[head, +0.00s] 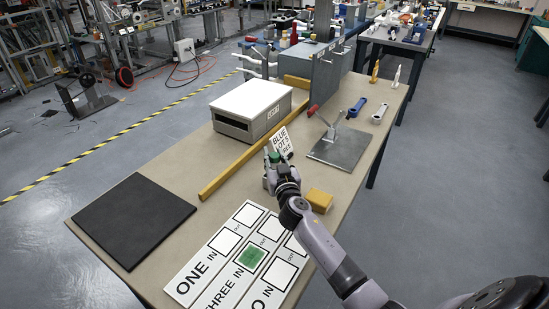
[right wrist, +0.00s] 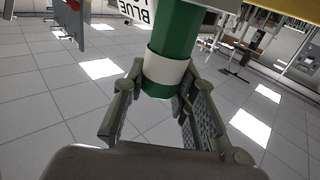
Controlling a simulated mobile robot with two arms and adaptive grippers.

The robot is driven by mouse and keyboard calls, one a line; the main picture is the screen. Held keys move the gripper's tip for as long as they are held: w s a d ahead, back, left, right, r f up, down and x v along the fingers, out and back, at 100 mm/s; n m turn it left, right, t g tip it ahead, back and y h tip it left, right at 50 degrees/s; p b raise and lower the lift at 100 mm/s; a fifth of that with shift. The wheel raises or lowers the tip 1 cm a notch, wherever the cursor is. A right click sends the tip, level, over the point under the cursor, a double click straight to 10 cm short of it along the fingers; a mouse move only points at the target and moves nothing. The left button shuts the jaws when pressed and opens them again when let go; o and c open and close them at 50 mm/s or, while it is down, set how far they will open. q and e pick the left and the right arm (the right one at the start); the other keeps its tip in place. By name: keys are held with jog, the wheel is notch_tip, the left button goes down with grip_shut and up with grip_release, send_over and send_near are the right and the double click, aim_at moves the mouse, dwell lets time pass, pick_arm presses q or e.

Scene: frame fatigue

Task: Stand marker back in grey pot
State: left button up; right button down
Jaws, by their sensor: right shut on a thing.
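My right gripper (head: 271,172) is over the table beside the small sign. It is shut on the green marker (right wrist: 180,35). In the right wrist view the marker has a white band and a green end, and stands between the two fingers (right wrist: 165,112). In the head view only a green bit of the marker (head: 274,157) shows at the gripper. I cannot make out the grey pot for sure; the gripper and arm may hide it. My left gripper is not in view.
A white sign (head: 281,142) with "BLUE" on it stands just behind the gripper. A yellow block (head: 319,200) lies right of it. Cards with words (head: 222,268) lie in front. A black mat (head: 133,218), a white-topped box (head: 252,105) and a grey plate (head: 340,150) are around.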

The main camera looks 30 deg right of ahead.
jog(key=shift+f+b, duration=0.2)
jog(key=shift+b, duration=0.1)
jog(key=c, duration=1.3)
grip_release()
jog(key=shift+r, duration=0.1)
jog(key=shift+s+a, duration=0.1)
jog(key=shift+s, duration=0.15)
jog(key=b+v, duration=0.3)
jog(key=v, duration=1.4)
jog(key=shift+a+f, duration=0.15)
jog(key=shift+f, duration=0.2)
